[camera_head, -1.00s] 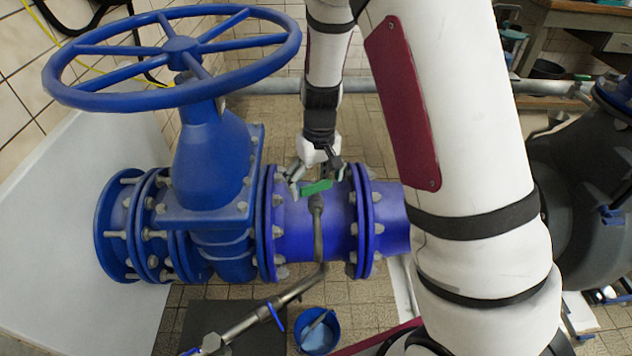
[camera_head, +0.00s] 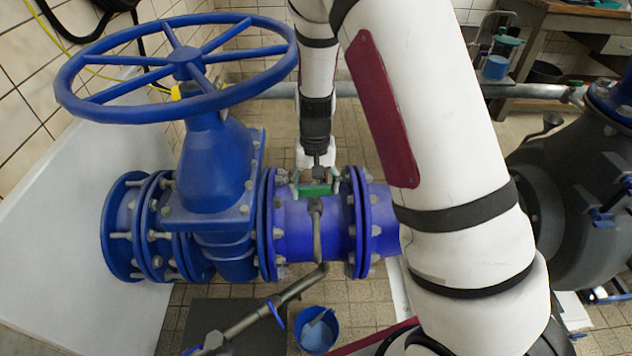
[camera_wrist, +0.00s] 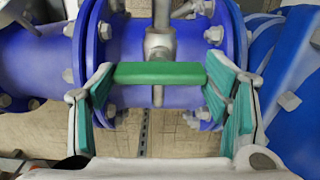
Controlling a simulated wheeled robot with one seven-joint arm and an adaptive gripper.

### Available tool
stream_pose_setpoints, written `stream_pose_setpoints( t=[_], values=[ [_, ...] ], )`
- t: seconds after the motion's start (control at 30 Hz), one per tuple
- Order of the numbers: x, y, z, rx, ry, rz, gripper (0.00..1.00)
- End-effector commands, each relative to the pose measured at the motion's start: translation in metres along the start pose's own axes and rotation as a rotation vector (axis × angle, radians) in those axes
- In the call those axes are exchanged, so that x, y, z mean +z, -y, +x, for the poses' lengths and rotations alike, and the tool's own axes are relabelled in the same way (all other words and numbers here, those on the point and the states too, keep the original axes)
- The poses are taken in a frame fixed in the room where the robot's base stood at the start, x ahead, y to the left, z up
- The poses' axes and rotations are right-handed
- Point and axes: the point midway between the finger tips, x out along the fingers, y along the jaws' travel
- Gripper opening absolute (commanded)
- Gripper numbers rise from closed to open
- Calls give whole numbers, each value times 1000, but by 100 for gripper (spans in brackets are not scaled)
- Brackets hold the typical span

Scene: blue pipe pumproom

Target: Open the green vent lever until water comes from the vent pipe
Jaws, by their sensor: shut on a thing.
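The green vent lever (camera_head: 316,190) sits on top of the blue pipe section between two flanges. It lies level across the picture. My gripper (camera_head: 315,182) is over it from behind, with one finger at each end of the lever. In the wrist view my gripper (camera_wrist: 160,78) is shut on the green lever (camera_wrist: 160,73), end to end between the teal finger pads. The grey vent pipe (camera_head: 317,230) runs from below the lever down the front of the blue pipe. Its outlet is hard to make out.
A large blue handwheel (camera_head: 185,68) on a blue valve body (camera_head: 208,165) stands at the left. A blue bucket (camera_head: 334,335) with a grey piece in it is on the floor below. A dark grey pump housing (camera_head: 565,190) is at the right. Tiled floor lies behind the pipe.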

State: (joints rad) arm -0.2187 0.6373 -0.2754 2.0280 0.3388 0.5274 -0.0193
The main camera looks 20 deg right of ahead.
Motion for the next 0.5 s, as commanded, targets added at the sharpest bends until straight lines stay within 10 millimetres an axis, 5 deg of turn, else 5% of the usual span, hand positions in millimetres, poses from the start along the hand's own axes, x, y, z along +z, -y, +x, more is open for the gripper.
stream_pose_setpoints(
  t=[0.43,0.47,0.5],
  values=[
    [0,0,0,6,-1,70,42],
    [0,0,0,5,-1,69,75],
    [0,0,0,5,-1,69,84]
  ],
)
